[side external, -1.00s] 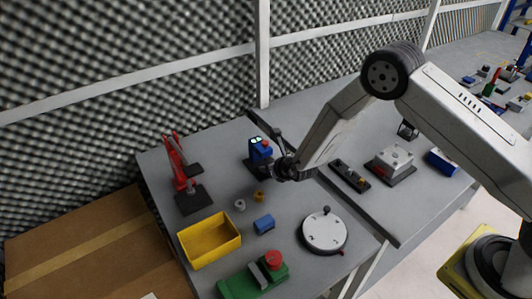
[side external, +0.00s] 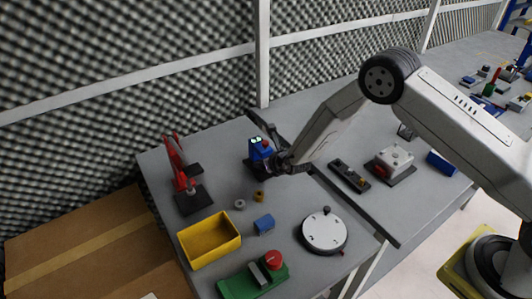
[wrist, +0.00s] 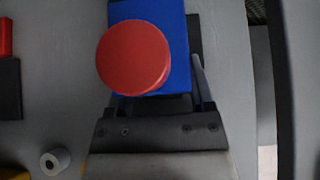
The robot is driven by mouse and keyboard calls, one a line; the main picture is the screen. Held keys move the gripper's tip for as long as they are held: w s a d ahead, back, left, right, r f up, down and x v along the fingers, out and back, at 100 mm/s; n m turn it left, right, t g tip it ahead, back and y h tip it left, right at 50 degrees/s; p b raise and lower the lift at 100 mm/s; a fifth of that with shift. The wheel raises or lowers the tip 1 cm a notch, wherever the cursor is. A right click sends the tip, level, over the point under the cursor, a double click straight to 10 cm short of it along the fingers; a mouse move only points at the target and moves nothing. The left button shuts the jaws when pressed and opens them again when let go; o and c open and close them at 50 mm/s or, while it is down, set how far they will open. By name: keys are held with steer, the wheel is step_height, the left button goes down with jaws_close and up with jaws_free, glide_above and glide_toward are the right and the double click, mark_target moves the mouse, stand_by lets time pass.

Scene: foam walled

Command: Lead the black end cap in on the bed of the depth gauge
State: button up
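A blue device (side external: 259,149) with a red round top and small green-lit marks stands on a dark base at the back of the table; it looks like the depth gauge. In the wrist view its red disc (wrist: 133,57) and blue body (wrist: 180,30) fill the upper middle. My gripper (side external: 277,164) is right up against the device's right side. In the wrist view my gripper (wrist: 160,100) has its fingers partly hidden under the blue body. I cannot see the black end cap or the bed clearly, and cannot tell whether anything is held.
A red press-like stand (side external: 180,170) is to the left. A grey ring (side external: 239,204), brass piece (side external: 258,196), blue block (side external: 264,223), yellow bin (side external: 209,240) and round white disc (side external: 323,230) are in front. A dark fixture (side external: 349,174) lies to the right.

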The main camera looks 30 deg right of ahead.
steer(key=shift+o, duration=1.1)
steer(key=shift+s, duration=0.1)
steer(key=shift+v, duration=3.9)
